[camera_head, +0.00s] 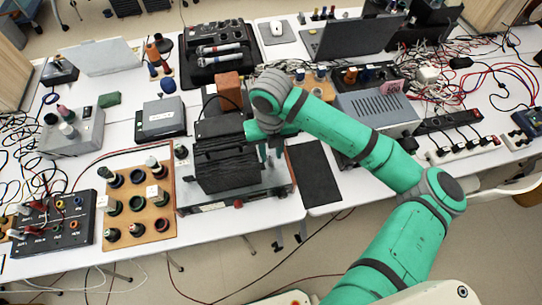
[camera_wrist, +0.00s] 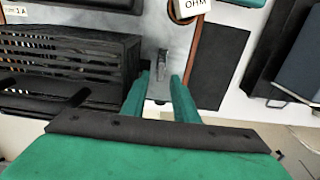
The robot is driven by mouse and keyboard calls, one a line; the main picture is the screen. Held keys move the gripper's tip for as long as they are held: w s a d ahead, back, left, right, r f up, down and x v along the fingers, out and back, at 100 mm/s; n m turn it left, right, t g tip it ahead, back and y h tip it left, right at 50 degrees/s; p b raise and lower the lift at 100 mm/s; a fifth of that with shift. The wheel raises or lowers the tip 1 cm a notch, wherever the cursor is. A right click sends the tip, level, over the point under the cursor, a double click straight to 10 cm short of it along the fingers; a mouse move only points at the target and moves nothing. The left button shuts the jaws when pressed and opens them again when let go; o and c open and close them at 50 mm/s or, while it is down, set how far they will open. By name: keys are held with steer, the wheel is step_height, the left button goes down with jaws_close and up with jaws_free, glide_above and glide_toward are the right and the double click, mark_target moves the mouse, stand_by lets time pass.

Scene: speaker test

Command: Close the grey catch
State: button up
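A small grey catch (camera_wrist: 163,57) stands on a light grey panel in the wrist view, just beyond the fingertips and lined up with the gap between them. It looks raised, but I cannot tell for sure whether it is open or closed. My gripper (camera_wrist: 160,84) is open, with its two green fingers apart on either side of a grey strip and nothing visibly held. In the head view my gripper (camera_head: 269,148) is over the right side of the instrument that carries a black slatted box (camera_head: 226,160). The catch cannot be made out there, behind the gripper.
The black slatted box also shows close left of my fingers in the wrist view (camera_wrist: 65,62). A flat black pad (camera_head: 314,173) lies to the right. A grey power unit (camera_head: 378,112) and a wooden board with knobs (camera_head: 138,205) stand on either side. Loose cables crowd the table's right.

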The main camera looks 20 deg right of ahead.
mark_target(271, 159)
steer(key=shift+w+f, duration=0.1)
steer(key=shift+f, duration=1.5)
jaws_close()
